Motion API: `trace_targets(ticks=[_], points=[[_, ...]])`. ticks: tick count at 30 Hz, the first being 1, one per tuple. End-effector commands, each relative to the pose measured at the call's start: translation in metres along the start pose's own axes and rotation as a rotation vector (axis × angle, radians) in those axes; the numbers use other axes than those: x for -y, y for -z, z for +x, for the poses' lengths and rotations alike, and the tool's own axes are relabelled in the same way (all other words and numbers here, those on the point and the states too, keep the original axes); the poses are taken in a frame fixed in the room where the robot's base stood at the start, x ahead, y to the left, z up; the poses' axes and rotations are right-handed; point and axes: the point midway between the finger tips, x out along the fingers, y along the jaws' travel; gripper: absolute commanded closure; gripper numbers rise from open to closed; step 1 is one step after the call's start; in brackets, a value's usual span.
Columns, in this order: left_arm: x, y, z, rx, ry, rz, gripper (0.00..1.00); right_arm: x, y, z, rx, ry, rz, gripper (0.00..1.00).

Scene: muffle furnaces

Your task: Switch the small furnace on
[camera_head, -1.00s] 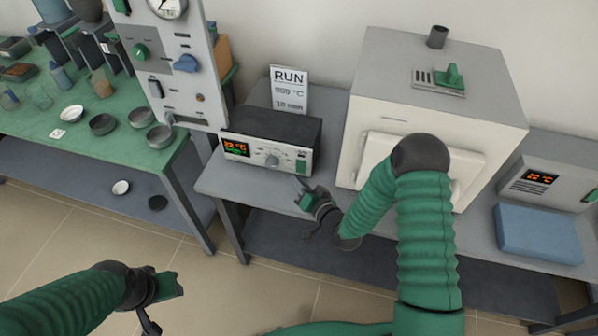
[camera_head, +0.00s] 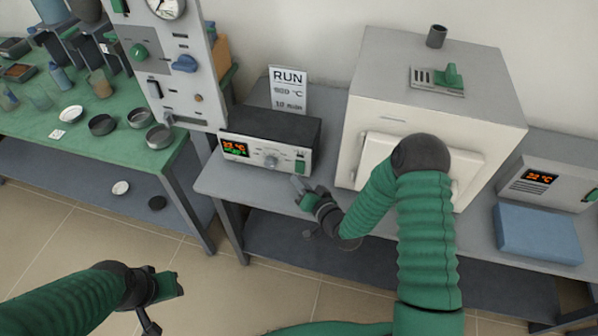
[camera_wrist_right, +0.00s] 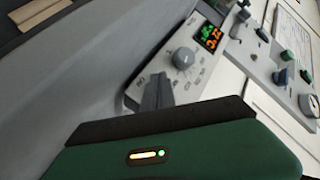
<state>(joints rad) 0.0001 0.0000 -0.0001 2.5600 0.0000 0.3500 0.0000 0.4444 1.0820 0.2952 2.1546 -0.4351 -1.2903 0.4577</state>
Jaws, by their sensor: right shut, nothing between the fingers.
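My right gripper (camera_head: 297,184) is shut and empty, just in front of the box's lower right front. In the right wrist view its fingers (camera_wrist_right: 158,92) point at the panel near the knob (camera_wrist_right: 183,58) and cover part of it; I see no green switch there and cannot tell whether they touch. My left gripper (camera_head: 167,286) is low at the left, away from the bench.
A run card (camera_head: 289,90) stands behind the box. An upright panel (camera_head: 178,75) with knobs is at its left. A grey unit (camera_head: 545,185) with a lit display and a blue block (camera_head: 538,233) are at the right. My right arm passes before the white furnace.

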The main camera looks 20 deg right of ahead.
Motion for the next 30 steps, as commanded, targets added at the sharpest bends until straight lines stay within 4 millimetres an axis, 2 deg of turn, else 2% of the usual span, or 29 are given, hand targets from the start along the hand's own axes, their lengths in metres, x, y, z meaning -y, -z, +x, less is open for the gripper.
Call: trace_targets(ticks=[30], points=[[-0.0001,-0.0002,0.0011,0.0,0.0,0.0,0.62,-0.0024,0.0051,0.0065,0.0,0.0,0.0,1.0]])
